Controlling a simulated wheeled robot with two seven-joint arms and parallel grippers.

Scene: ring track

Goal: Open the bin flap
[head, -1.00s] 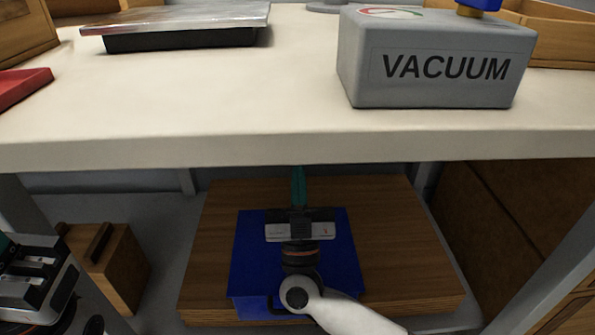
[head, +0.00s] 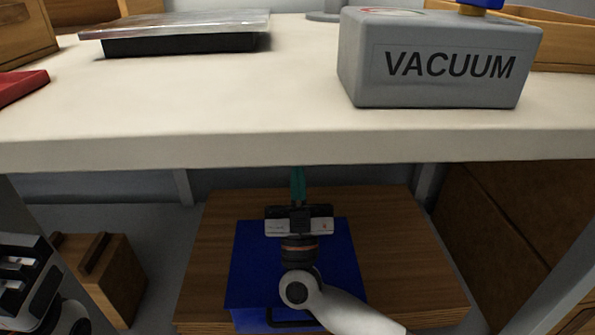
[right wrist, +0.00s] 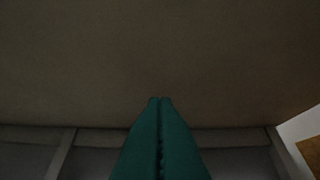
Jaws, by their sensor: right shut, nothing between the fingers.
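The blue bin (head: 345,270) sits under the bench on a wooden board. Its blue top looks flat and closed, and a dark handle shows low on its front (head: 290,322). My right gripper (head: 298,172) is over the bin, its teal fingers pointing away toward the back, just under the bench's front edge. In the right wrist view its fingers (right wrist: 160,101) are pressed together and empty, with a plain dark surface beyond. My right arm hides the middle of the bin's top. My left gripper (head: 20,270) is partly in view at the left edge; its fingertips are cut off.
The white bench top (head: 220,115) overhangs the bin area. On it stand a grey VACUUM box (head: 440,85) and a dark tray with a shiny cover (head: 185,40). The wooden board (head: 400,260) extends around the bin. A wooden block (head: 100,280) stands left.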

